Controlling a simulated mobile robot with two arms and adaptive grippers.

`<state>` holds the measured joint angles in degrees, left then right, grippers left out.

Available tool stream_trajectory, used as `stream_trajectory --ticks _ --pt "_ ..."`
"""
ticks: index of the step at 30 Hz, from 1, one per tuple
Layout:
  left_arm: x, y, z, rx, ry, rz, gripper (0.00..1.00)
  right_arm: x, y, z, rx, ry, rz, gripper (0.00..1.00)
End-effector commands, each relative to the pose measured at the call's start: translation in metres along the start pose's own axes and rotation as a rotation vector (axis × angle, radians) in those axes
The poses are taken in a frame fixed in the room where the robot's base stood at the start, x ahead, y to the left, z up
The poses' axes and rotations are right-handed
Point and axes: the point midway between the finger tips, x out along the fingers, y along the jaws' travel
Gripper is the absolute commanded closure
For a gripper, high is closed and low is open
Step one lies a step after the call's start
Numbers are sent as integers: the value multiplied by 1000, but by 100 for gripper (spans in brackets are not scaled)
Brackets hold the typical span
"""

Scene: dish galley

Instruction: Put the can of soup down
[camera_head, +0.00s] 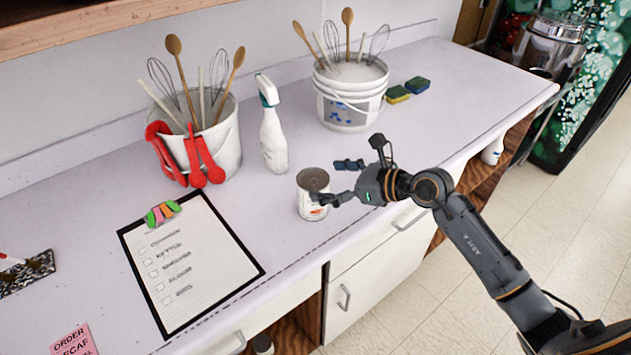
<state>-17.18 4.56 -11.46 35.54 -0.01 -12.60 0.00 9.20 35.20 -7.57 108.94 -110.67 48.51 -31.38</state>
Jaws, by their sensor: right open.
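The can of soup (311,207) stands upright on the pale countertop, near its front edge. It has a white label and a dull metal top. My right gripper (331,181) comes in from the right, open, with one finger in front of the can's right side and the other finger beyond the can to the upper right. Whether a finger touches the can cannot be told. My left gripper is not in view.
A clipboard (205,268) lies left of the can. A spray bottle (273,135) stands behind it. Two white buckets of utensils, one left (222,139) and one right (343,108), stand at the back. Sponges (397,95) lie beside the right bucket. The counter beyond them is clear.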

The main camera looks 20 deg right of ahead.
Motion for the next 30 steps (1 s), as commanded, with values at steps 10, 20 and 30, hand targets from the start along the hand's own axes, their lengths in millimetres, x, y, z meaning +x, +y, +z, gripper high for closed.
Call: stream_trajectory --ticks 10,20,30 --pt "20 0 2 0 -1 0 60 -66 0 -4 0 4 -1 9" --pt "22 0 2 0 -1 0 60 -79 1 0 0 1 2 9" --pt "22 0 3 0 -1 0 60 -73 21 22 136 -159 39 9"
